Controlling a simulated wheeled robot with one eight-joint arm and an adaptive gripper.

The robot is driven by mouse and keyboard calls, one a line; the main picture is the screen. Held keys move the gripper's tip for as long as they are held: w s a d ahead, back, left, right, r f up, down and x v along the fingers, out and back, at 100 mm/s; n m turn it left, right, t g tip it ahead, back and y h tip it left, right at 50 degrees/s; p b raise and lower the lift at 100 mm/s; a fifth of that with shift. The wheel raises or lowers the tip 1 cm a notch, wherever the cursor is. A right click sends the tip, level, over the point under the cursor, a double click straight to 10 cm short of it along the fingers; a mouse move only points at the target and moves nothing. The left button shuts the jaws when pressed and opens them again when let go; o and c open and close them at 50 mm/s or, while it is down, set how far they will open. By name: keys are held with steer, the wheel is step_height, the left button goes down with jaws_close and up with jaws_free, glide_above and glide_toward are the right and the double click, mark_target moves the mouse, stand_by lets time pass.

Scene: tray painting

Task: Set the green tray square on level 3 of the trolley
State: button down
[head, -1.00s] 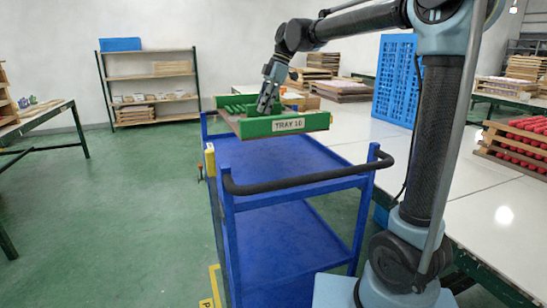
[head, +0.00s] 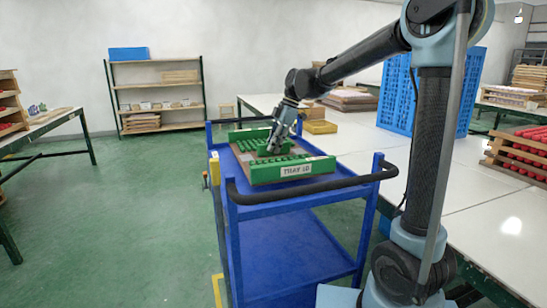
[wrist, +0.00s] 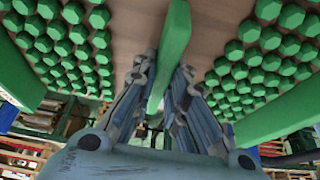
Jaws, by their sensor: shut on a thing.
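The green tray (head: 293,171) has raised green end walls, a label reading TRAY 10 and rows of green pegs on a brown base. My gripper (head: 275,146) is shut on the tray's middle bar; the wrist view shows the fingers (wrist: 160,95) on both sides of this green bar (wrist: 172,50). In the head view the tray is at the top level of the blue trolley (head: 228,172), within its frame. I cannot tell whether it touches the deck. It looks slightly turned against the trolley's edges. A lower blue deck (head: 285,250) of the trolley is empty.
A black handle bar (head: 310,188) runs across the trolley's near end. A white table (head: 370,145) stands close on the right, with a blue crate (head: 400,95) and red-pegged trays (head: 520,150). Green floor (head: 150,230) is open on the left.

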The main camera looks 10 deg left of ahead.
mark_target(274, 154)
steer(key=shift+f, duration=2.05)
steer(key=c, duration=1.6)
jaws_free()
steer(key=v, duration=1.2)
steer(key=shift+a+r, duration=0.1)
steer(key=shift+s, duration=0.15)
